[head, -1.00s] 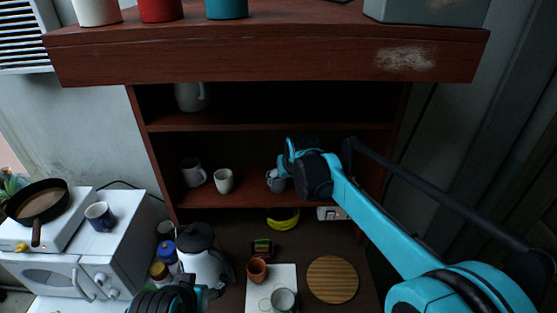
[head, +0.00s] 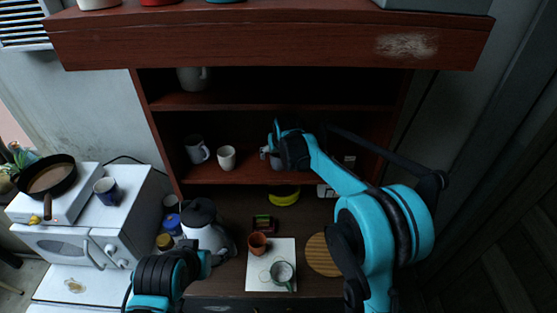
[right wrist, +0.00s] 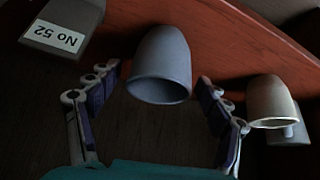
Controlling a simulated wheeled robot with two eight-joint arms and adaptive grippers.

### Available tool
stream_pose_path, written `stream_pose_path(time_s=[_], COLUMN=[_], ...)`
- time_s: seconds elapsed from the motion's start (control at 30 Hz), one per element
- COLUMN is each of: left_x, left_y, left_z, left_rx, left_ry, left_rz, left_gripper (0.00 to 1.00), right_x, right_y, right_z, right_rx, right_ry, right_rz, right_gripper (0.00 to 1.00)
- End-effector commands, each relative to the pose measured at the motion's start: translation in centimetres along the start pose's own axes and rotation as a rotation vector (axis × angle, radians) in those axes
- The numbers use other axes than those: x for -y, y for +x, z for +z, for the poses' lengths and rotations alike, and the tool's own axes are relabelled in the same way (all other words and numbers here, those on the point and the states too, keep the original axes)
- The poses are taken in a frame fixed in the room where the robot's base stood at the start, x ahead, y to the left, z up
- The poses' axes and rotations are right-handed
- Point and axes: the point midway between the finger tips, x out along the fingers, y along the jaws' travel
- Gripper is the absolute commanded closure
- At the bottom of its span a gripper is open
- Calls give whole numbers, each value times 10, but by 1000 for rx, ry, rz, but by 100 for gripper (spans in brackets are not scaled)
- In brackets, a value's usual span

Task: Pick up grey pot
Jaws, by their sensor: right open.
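The grey pot (right wrist: 162,65) is a plain rounded cup shape on the brown shelf. In the right wrist view it appears upside down, between the two spread fingers of my right gripper (right wrist: 158,80). The fingers are open, with a gap on each side of the pot. In the head view my right gripper (head: 268,150) is at the middle shelf, and it hides most of the pot (head: 277,163). My left gripper (head: 205,262) is low, in front of the kettle; its fingers do not show clearly.
A white cup (head: 226,158) and a mug (head: 196,150) stand left of the pot on the same shelf. A "No 52" block (right wrist: 62,25) is on its other side. A kettle (head: 203,230), brown cup (head: 257,244), glass mug (head: 283,272) and round board (head: 321,255) occupy the counter below.

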Motion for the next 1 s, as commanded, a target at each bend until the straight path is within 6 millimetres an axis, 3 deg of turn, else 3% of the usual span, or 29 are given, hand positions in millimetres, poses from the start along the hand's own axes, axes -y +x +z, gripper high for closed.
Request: stream_pose_path(time_s=[0.13,0.33,0.37,0.8,1.0], left_x=[0,0,0,0,0], left_y=[0,0,0,4,6], left_z=[0,0,0,3,4], left_rx=[0,0,0,0,0], left_ry=[0,0,0,0,0], left_rz=[0,0,0,0,0], left_gripper=[40,40,40,40,40], right_x=[0,0,0,0,0], right_y=[0,0,0,-6,-21], right_z=[0,0,0,-3,20], right_rx=[0,0,0,0,0], right_ry=[0,0,0,0,0], right_rz=[0,0,0,0,0], right_gripper=[22,75,77,77,77])
